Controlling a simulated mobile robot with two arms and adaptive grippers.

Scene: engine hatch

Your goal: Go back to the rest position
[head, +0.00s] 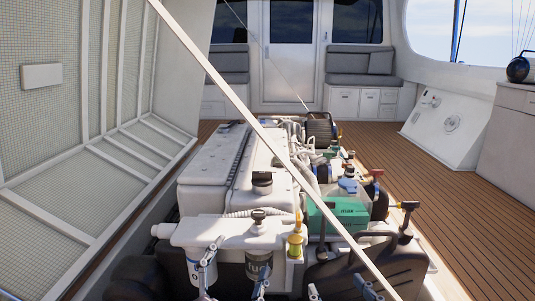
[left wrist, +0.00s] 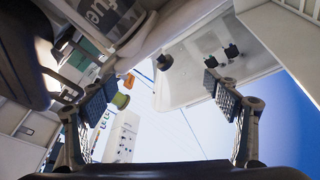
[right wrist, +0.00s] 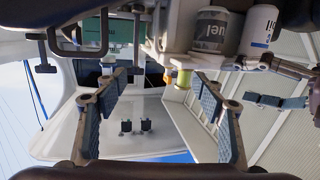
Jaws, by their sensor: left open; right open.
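My left gripper (head: 238,268) shows at the bottom of the head view in front of the engine (head: 210,160), near the white oil filter (head: 197,268) and the dark fuel filter (head: 258,268). In the left wrist view its fingers (left wrist: 157,85) are spread with nothing between them.
The raised hatch lid (head: 60,130) stands on the left, with a diagonal strut (head: 235,105) crossing the engine. A green box (head: 332,220), a yellow-capped part (head: 295,243) and a red-handled valve (head: 375,175) sit around the engine. Clear wooden deck (head: 440,195) lies to the right.

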